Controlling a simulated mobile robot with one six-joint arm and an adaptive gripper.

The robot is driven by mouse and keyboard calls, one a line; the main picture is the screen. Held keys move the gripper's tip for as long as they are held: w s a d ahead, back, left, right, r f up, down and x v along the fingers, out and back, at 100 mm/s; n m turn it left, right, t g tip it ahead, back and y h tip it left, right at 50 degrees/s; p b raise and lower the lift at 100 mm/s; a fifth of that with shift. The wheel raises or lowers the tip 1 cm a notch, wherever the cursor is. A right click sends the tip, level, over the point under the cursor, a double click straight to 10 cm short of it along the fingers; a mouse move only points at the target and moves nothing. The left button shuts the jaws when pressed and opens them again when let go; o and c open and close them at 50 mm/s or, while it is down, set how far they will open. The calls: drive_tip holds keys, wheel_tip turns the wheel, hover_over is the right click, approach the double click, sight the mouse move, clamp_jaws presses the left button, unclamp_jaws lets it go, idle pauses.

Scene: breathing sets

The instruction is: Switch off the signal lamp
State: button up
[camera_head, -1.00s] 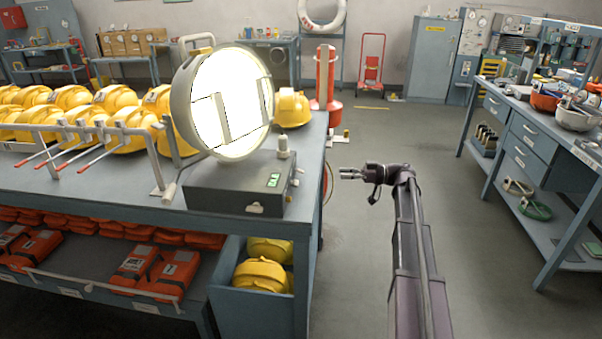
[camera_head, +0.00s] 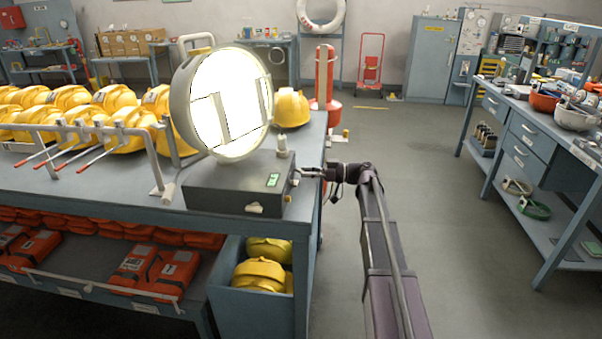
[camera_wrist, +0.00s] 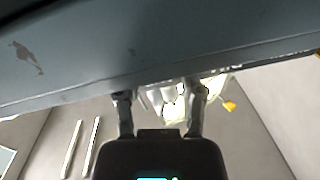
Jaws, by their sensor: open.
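The signal lamp (camera_head: 232,103) stands on the left bench, and its round face glows bright white. Its dark base box (camera_head: 225,190) has a small green display (camera_head: 273,180), a pale knob (camera_head: 283,146) on top and small fittings on its right side. My gripper (camera_head: 306,173) is at that right side, its fingertips close to the fittings; I cannot tell whether they touch. In the wrist view my gripper (camera_wrist: 160,97) has its two fingers apart, with pale parts seen between them that I cannot clearly identify. A dark surface fills the top of that view.
Yellow helmets (camera_head: 120,115) and a rack with red-tipped rods (camera_head: 95,150) lie left of the lamp. A blue bin (camera_head: 225,300) with helmets is under the bench (camera_head: 120,200). A red buoy (camera_head: 325,80) stands behind. The floor (camera_head: 420,170) to the right is clear.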

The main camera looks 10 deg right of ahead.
drive_tip(key=shift+x, duration=0.8)
clamp_jaws()
